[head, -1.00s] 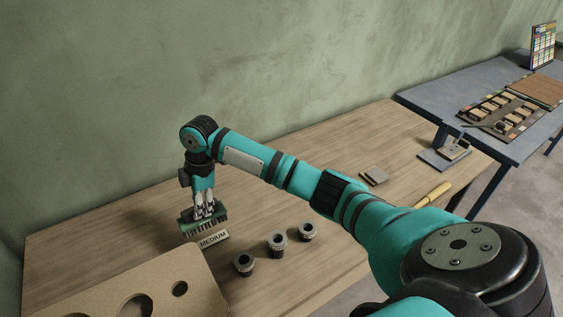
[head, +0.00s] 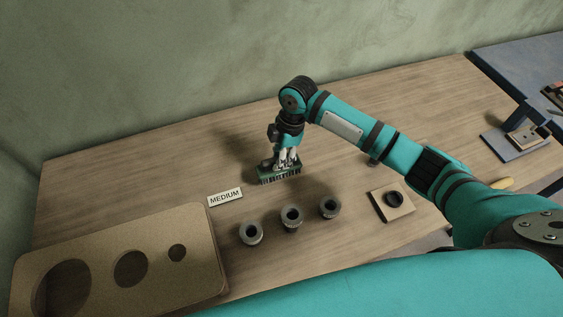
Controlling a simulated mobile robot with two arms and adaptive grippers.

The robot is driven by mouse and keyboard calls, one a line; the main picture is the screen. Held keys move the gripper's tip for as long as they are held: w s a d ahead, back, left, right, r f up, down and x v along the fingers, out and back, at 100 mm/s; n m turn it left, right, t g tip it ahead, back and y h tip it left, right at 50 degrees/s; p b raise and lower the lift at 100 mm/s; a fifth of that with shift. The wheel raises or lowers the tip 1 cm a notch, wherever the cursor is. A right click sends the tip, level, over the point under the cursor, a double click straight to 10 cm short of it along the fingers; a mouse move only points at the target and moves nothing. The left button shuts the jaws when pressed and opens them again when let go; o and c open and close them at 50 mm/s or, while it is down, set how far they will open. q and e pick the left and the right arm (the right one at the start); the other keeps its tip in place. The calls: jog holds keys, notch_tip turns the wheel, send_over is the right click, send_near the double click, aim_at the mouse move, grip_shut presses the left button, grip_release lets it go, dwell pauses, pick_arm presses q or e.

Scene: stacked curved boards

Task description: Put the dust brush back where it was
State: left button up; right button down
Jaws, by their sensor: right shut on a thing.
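The dust brush (head: 278,175) has a green block and dark bristles pointing down. My right gripper (head: 286,160) is shut on it from above and holds it over the wooden table, behind the row of grey ring-shaped pieces. The brush is to the right of the white MEDIUM sign (head: 225,197). I cannot tell whether the bristles touch the table. My left gripper is not in view.
Three grey ring-shaped pieces (head: 291,217) stand in front of the brush. A board with round holes (head: 130,268) is at the front left. A small square block with a black ring (head: 393,201) lies right. The wooden table (head: 150,170) is clear at the back left.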

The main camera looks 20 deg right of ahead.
notch_tip(320, 180, down, 4)
jog(key=shift+w+d+r+p, duration=0.15)
jog(key=shift+r+p, duration=0.1)
jog(key=shift+p, duration=0.2)
jog(key=shift+f, duration=0.2)
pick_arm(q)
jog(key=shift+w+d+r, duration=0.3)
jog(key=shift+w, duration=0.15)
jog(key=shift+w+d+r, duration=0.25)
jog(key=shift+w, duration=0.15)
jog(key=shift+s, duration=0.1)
pick_arm(e)
jog(key=shift+f, duration=0.15)
jog(key=c, duration=1.1)
grip_release()
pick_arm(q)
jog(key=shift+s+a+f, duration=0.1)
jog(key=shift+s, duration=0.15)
